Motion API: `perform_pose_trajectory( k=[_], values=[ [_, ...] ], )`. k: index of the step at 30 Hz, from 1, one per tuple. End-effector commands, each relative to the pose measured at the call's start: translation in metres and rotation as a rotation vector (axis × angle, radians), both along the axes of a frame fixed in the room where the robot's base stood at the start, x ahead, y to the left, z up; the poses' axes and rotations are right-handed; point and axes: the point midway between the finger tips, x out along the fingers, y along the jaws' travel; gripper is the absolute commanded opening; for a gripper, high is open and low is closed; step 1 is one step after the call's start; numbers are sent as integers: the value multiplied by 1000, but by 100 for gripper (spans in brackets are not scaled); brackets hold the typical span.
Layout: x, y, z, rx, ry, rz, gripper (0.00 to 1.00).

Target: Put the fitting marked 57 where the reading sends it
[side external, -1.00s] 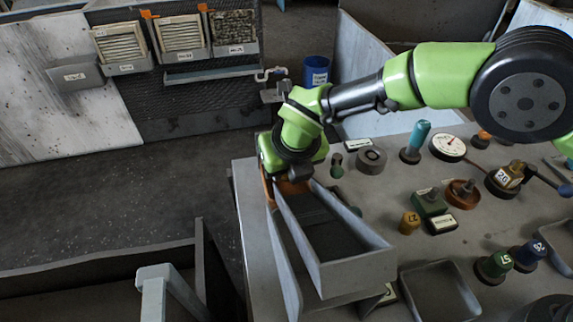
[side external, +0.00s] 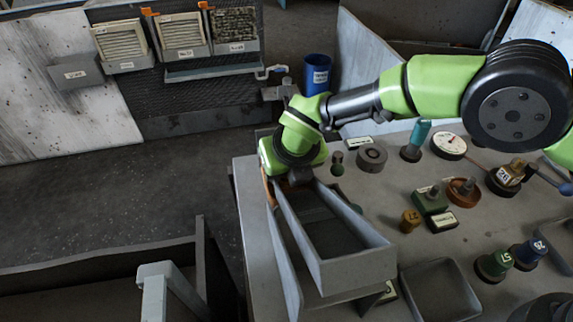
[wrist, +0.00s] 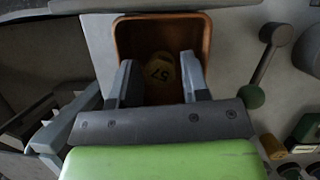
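The fitting marked 57 (wrist: 160,68) is yellow and lies inside an orange-brown bin (wrist: 207,45) in the wrist view. My gripper (wrist: 158,78) is open, its two grey fingers apart on either side of the fitting's lower part in the picture. I cannot tell whether a finger touches it. In the side view my gripper is over the bench's left end behind a grey open-topped chute (side external: 350,268); its fingers and the fitting are hidden there. A round white gauge (side external: 449,146) stands on the bench; its reading is too small to tell.
Several knobs and fittings stand on the bench, including a yellow one (side external: 410,221), a green one (side external: 496,264) and a blue one (side external: 531,252). An empty grey tray (side external: 440,290) is at the front. Wall bins (side external: 180,35) and a blue cup (side external: 317,75) stand behind.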

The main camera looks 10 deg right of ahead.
Motion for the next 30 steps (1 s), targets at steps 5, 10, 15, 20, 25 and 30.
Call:
perform_pose_trajectory(
  k=[5,10,15,20,25,30],
  values=[
    [-4,-2,-5,-14,15,3,42],
    [-5,-2,12,-12,14,3,42],
    [-16,-3,42,-9,9,5,42],
    [-28,-4,74,-6,6,1,42],
    [-40,-5,102,-5,5,2,42],
    [-46,-7,117,-7,6,2,42]
  ],
)
